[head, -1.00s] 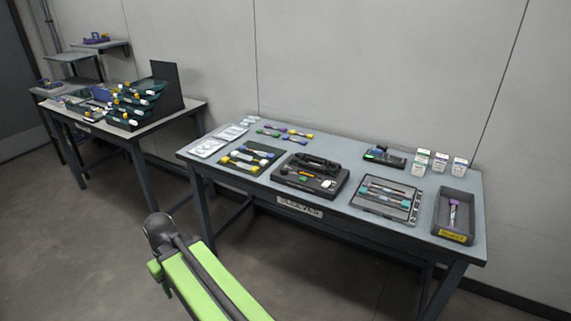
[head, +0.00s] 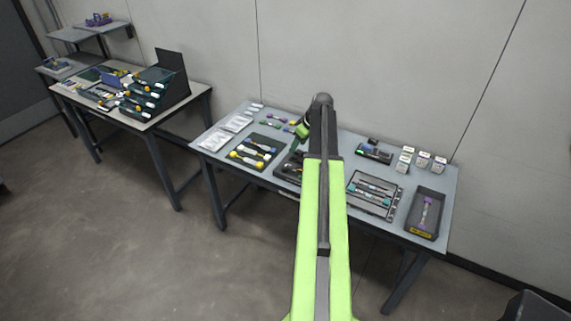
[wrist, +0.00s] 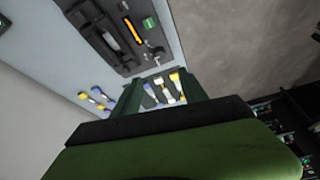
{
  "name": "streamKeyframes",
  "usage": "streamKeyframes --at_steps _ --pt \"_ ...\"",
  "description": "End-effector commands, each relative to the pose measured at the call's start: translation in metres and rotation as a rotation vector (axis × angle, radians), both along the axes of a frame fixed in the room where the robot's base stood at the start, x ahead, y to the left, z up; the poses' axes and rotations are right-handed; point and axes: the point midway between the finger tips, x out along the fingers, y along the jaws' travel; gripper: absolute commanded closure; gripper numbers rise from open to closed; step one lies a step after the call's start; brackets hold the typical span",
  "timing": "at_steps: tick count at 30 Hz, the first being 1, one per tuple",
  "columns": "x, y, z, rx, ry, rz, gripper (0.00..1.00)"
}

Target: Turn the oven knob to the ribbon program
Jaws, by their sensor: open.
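I cannot make out an oven knob or its program marks in either view. A small black device (head: 375,153) with a green patch stands at the back of the sleeves table; I cannot tell whether it is the oven. My gripper (head: 303,130) hangs over the table's back middle, left of that device and apart from it. In the wrist view, the dark green fingers of my gripper (wrist: 163,92) are spread, with nothing held between them. Beyond them show yellow-, white- and blue-ended pieces on a dark mat.
My arm partly hides a black tool case (head: 288,168), which also shows in the wrist view (wrist: 100,35). A grey tray of tubes (head: 373,194), a dark bin (head: 428,213) and small white boxes (head: 422,160) are at right. White packets (head: 216,140) lie at left. Another table (head: 150,118) holds stacked trays.

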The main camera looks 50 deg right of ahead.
Motion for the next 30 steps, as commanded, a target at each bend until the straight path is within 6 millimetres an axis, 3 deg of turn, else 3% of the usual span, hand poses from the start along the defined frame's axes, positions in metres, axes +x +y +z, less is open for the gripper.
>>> streamKeyframes --at_steps 21,25,30 --pt "0.053 0.003 -0.139 -0.001 0.001 -0.001 0.49" --pt "0.061 0.004 -0.156 -0.001 0.002 -0.001 0.49" --pt "0.065 0.004 -0.159 0.000 0.001 -0.002 0.49"
